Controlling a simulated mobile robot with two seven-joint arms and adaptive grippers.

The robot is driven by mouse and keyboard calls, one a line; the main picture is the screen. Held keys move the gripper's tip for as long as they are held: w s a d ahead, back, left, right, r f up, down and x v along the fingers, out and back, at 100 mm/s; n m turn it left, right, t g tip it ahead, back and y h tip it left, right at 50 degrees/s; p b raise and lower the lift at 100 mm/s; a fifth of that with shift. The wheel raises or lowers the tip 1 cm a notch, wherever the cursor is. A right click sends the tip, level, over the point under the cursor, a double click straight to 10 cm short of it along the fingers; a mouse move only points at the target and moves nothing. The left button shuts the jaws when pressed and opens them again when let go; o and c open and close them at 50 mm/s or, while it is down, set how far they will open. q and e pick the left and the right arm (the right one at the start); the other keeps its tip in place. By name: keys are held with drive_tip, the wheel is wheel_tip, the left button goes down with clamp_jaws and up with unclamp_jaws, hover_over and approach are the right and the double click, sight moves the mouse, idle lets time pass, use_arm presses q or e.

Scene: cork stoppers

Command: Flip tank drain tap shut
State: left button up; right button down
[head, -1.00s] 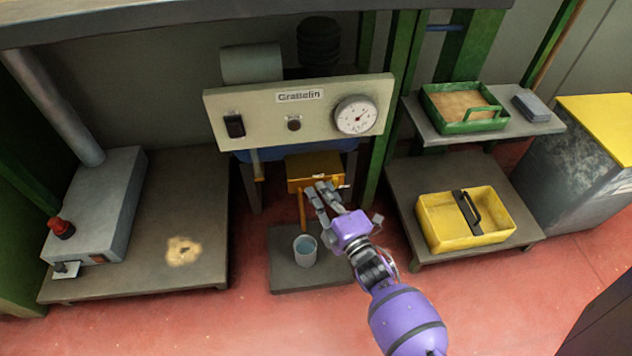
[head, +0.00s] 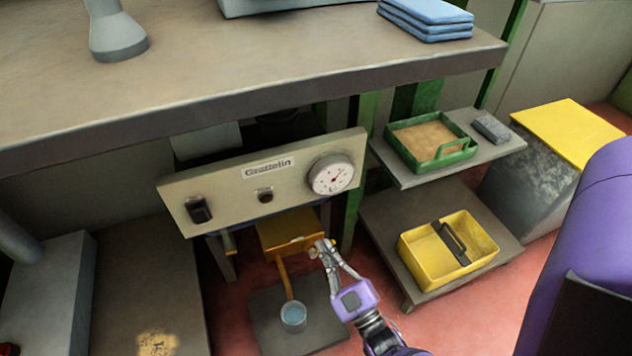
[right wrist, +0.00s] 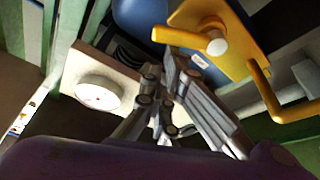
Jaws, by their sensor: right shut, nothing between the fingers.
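The tank's drain tap is a yellow block (head: 283,233) with a yellow spout pipe (head: 285,277) leading down toward a grey cup of bluish liquid (head: 293,316). In the right wrist view the yellow tap block (right wrist: 238,22) is at the upper right, with a short yellow lever (right wrist: 180,38) at a pale round hub. My right gripper (head: 322,248) is at the block's right end, beside the lever. Its fingertips are together and empty. In the wrist view its tips are just under the lever's left end; I cannot tell whether they touch. My left gripper is out of view.
A panel (head: 230,185) with a round gauge (head: 331,175) is above the tap. A bench (head: 250,75) overhangs in front. A yellow tray (head: 430,262) and a green tray (head: 400,151) stand on shelves at right. Red floor shows between the shelf and the cup's low stand (head: 262,335).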

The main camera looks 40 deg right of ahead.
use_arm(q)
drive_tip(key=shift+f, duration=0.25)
use_arm(e)
drive_tip(key=m, duration=0.1)
drive_tip(key=m+h, duration=0.1)
drive_tip(key=d+m+h, duration=0.1)
drive_tip(key=shift+s+d+f+m, duration=0.1)
drive_tip(key=shift+s+f+m, duration=0.15)
drive_tip(key=shift+f+m, duration=0.15)
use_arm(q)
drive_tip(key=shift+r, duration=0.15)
use_arm(e)
drive_tip(key=shift+r, duration=0.1)
